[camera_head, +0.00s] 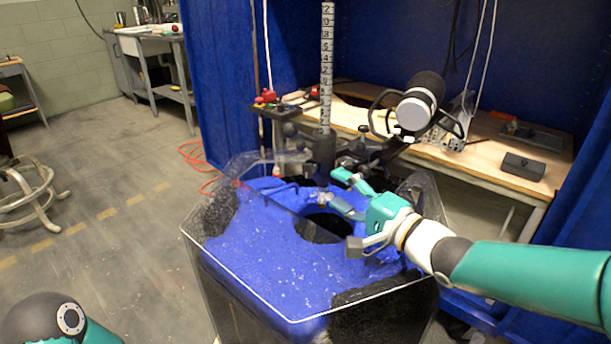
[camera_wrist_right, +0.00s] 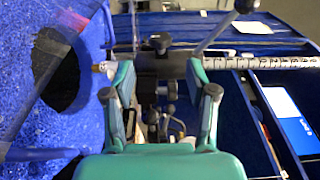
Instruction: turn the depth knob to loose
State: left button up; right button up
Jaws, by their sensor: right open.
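The numbered depth pole (camera_head: 327,60) stands upright in a dark clamp (camera_head: 320,150) at the tank's back rim. The pole also runs across the right of the right wrist view (camera_wrist_right: 265,62). A black knob (camera_wrist_right: 160,42) on the clamp shows beyond my fingertips, roughly between them; I cannot tell for certain that it is the depth knob. My right gripper (camera_head: 338,192) is open over the tank, just in front of the clamp. Its two teal fingers (camera_wrist_right: 158,80) stand wide apart with nothing held. My left gripper is out of view.
The clear-walled tank (camera_head: 186,238) holds a blue surface (camera_head: 270,265) with a dark opening. A black and white cylinder (camera_head: 415,108) stands behind, right of the clamp. A wooden bench (camera_head: 480,165) and blue curtains (camera_head: 225,70) are behind. Open floor (camera_head: 110,180) lies to the left.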

aim_at(314, 174)
jog(key=b+x, duration=0.1)
jog(key=x, duration=0.8)
jog(key=shift+w+a, duration=0.15)
jog(key=shift+w, duration=0.05)
jog(key=shift+c, duration=0.2)
